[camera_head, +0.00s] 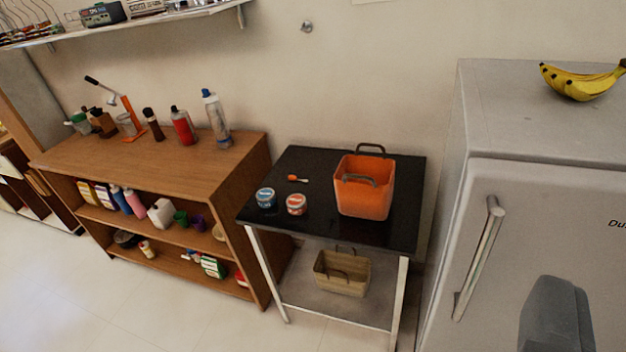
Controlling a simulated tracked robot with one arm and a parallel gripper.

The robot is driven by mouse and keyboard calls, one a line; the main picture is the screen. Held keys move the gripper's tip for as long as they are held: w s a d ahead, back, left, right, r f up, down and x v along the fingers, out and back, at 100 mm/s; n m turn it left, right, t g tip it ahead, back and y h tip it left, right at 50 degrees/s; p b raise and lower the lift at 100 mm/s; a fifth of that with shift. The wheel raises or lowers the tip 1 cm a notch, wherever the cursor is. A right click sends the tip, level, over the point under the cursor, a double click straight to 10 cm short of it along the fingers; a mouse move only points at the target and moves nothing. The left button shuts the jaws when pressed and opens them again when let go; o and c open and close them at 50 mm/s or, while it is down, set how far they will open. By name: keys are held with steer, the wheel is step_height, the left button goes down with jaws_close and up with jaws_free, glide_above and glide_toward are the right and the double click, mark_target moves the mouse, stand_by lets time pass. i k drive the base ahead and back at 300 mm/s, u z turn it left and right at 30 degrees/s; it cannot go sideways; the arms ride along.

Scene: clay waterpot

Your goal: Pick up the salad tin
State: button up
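Two small tins stand apart on the black-topped table in the middle of the view. One is a blue and white tin (265,198); to its right is a red and white tin (296,204). Their labels are too small to read, so I cannot tell which is the salad tin. A grey blocky shape at the lower right, in front of the fridge, looks like part of my gripper (556,315). Its fingertips cannot be made out. It is far to the right of both tins and touches neither.
The black table (400,225) also holds an orange basket (363,200) and an orange spoon (297,179). A brown basket (342,272) sits on its lower shelf. A crowded wooden shelf unit (225,180) stands left, a fridge (530,140) with bananas (580,84) right. Floor is clear at lower left.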

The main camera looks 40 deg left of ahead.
mark_target(265, 197)
steer(key=u, duration=0.15)
steer(key=i, duration=1.15)
steer(key=u, duration=1)
steer(key=i, duration=0.6)
steer(key=u, duration=0.4)
steer(key=k, duration=0.95)
steer(key=u, duration=0.15)
steer(key=i, duration=0.95)
steer(key=z, duration=0.05)
